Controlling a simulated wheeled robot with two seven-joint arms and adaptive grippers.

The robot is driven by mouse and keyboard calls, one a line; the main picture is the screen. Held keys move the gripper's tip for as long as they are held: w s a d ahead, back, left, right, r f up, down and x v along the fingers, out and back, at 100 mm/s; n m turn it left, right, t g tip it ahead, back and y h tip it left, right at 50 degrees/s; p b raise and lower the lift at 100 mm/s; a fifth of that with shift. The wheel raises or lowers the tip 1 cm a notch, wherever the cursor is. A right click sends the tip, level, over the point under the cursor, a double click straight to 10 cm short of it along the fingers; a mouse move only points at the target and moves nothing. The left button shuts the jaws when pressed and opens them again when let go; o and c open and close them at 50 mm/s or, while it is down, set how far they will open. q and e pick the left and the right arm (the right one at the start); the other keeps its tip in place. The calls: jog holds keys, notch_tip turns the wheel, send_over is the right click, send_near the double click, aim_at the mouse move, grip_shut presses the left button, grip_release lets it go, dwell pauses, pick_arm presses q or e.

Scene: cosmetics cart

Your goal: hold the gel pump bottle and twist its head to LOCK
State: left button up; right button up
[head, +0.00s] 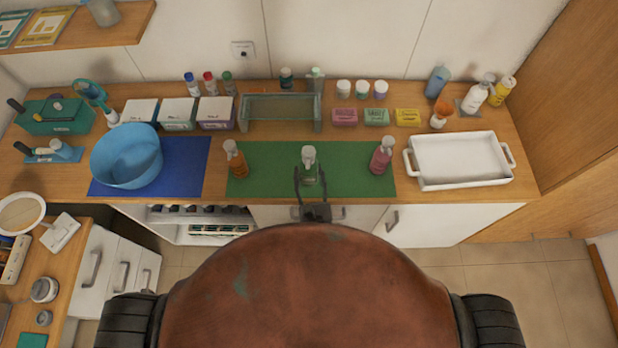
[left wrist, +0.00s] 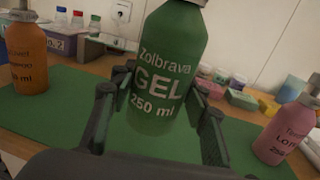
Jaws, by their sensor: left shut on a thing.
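The green gel pump bottle (head: 309,174) with a pale pump head (head: 309,153) stands upright on the green mat (head: 265,155). In the left wrist view the gel bottle (left wrist: 160,70) fills the middle, its label facing me; its head is cut off by the top edge. My left gripper (head: 311,182) comes from the front and is shut on the bottle's body. In the left wrist view its dark fingers (left wrist: 158,100) lie on both sides of the bottle. The head's lock position is too small to tell. My right gripper is in neither view.
An orange pump bottle (head: 236,162) stands to the left on the mat and a pink one (head: 380,160) to the right. A blue bowl (head: 127,158) is farther left, a white tray (head: 461,180) farther right. A glass box (head: 280,123) stands behind. The mat between the bottles is clear.

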pick_arm(q)
jog(key=w+f+b, duration=0.5)
jog(key=w+f, duration=0.1)
jog(key=shift+w, duration=0.25)
jog(key=shift+w+f+b, duration=0.5)
jog(key=shift+w+b, duration=0.15)
jog(key=shift+w, duration=0.05)
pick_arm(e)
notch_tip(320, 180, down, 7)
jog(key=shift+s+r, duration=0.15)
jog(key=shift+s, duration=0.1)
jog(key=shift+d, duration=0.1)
pick_arm(q)
jog(key=shift+f, duration=0.25)
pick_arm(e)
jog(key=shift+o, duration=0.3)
